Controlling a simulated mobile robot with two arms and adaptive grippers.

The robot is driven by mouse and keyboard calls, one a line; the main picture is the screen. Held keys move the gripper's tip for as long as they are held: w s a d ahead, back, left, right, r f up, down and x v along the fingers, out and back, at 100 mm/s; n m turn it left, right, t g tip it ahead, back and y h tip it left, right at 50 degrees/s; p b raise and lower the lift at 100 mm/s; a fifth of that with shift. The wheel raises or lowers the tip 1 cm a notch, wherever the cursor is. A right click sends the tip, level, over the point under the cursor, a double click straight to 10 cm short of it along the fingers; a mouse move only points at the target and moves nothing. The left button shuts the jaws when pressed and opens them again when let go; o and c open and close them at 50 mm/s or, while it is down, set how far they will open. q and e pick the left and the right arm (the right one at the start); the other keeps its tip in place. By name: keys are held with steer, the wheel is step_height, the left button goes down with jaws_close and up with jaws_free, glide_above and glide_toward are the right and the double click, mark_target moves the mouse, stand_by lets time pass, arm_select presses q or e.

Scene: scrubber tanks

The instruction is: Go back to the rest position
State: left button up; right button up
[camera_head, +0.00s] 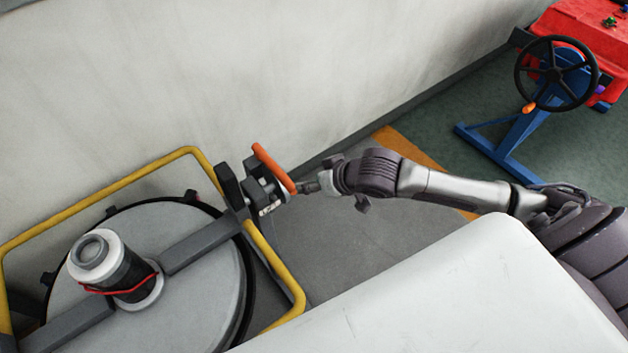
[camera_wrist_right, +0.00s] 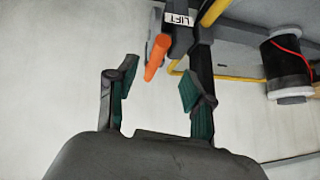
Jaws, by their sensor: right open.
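My right arm reaches in from the right in the head view, and its gripper (camera_head: 310,186) is close beside an orange handle (camera_head: 274,168) on a dark bracket at the tank's frame. In the right wrist view my right gripper (camera_wrist_right: 160,86) has its fingers apart with nothing between the pads. The orange handle (camera_wrist_right: 157,58) shows there just past the fingertips, near a label reading LIFT (camera_wrist_right: 178,19). Whether the gripper touches the handle is hard to tell. My left gripper is not in view.
A round grey tank lid (camera_head: 195,300) with a black and white cylinder (camera_head: 128,272) sits inside a yellow rail (camera_head: 100,195). A pale wall (camera_head: 300,70) runs behind.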

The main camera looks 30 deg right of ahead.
steer(key=w+d+f+m+h, duration=0.1)
steer(key=d+f, duration=0.2)
steer(key=f, duration=0.5)
steer(key=w+d+f+h, duration=0.1)
steer(key=d+f, duration=0.2)
steer(key=f, duration=0.5)
steer(key=s+d+f+g+h, duration=0.1)
steer(key=s+d+f, duration=0.15)
steer(key=f, duration=0.35)
steer(key=s+d+f, duration=0.1)
steer(key=s+f, duration=0.3)
steer(key=f, duration=0.1)
steer(key=s+a+f+g, duration=0.1)
steer(key=s+f+g, duration=0.2)
steer(key=s+f, duration=1.05)
steer(key=s+a+f+n+g, duration=0.1)
steer(key=s+a+f, duration=0.1)
steer(key=s, duration=0.8)
steer(key=s+a+f+n+g, duration=0.1)
steer(key=s+a+f, duration=0.2)
steer(key=s, duration=0.7)
steer(key=shift+s+a+f+g, duration=0.15)
steer(key=shift+a+f+g, duration=0.15)
steer(key=shift+a, duration=0.25)
